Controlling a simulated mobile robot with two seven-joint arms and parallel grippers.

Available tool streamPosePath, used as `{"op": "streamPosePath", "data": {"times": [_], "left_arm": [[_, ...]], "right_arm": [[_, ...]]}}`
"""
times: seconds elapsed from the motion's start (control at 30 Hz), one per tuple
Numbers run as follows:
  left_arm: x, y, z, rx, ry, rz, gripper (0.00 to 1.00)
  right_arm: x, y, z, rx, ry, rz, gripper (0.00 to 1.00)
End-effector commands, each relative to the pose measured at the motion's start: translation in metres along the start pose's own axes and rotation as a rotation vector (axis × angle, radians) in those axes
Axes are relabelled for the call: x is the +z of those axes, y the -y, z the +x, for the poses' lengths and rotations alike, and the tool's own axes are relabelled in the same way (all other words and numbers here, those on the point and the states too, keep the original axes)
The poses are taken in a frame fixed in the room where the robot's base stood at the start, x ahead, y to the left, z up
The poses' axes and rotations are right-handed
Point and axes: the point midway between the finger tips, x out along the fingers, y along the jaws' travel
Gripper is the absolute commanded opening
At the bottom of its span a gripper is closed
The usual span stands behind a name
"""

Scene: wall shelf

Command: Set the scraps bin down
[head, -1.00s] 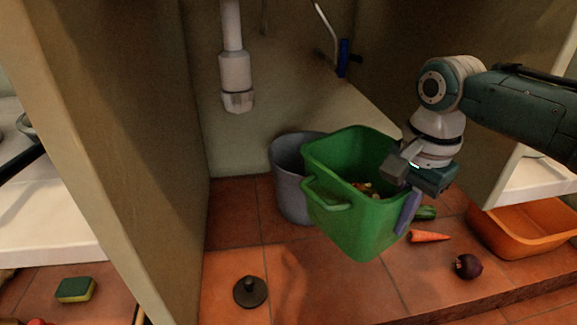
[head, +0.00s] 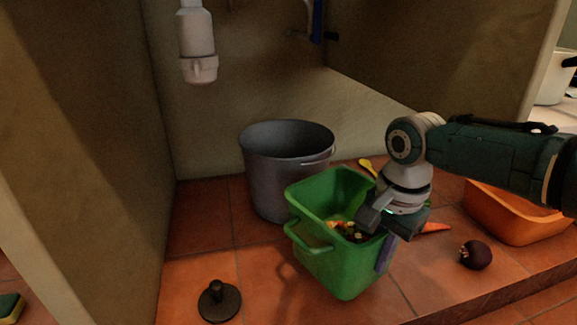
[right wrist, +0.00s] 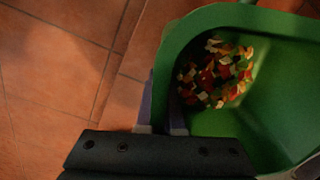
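The scraps bin is a green bin (head: 325,262) with a handle on its left side, in the middle of the head view. Chopped food scraps (head: 345,228) lie inside it. My right gripper (head: 381,240) is shut on the bin's right wall, with one purple finger outside. In the right wrist view, the fingers (right wrist: 162,115) straddle the green wall, and the scraps (right wrist: 215,75) lie in the bin. The bin is roughly upright over the tiled floor (head: 262,258); I cannot tell whether its base touches. My left gripper is not in view.
A grey bucket (head: 272,180) stands close behind the bin. A carrot (head: 435,227), a dark beet (head: 475,255) and an orange tub (head: 515,215) are at the right. Tiles between plunger and bin are clear.

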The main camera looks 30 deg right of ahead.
Motion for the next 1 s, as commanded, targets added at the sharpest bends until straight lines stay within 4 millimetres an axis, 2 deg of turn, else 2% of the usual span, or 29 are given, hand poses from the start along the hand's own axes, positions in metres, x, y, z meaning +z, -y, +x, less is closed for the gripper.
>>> {"op": "streamPosePath", "data": {"times": [0.2,0.3,0.53,0.7,1.0], "left_arm": [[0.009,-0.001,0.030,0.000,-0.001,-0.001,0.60],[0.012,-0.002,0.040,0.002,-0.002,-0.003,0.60],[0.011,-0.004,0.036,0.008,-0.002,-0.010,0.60],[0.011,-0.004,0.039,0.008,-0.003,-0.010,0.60],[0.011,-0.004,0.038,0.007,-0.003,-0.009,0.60]], "right_arm": [[0.000,-0.001,0.033,-0.002,-0.001,0.001,0.00],[-0.001,-0.002,0.043,-0.002,-0.001,0.000,0.00],[0.000,-0.001,0.040,-0.002,-0.001,0.000,0.00],[0.000,-0.002,0.045,-0.002,0.000,0.001,0.00],[0.000,-0.002,0.044,0.000,0.000,0.000,0.34]]}}
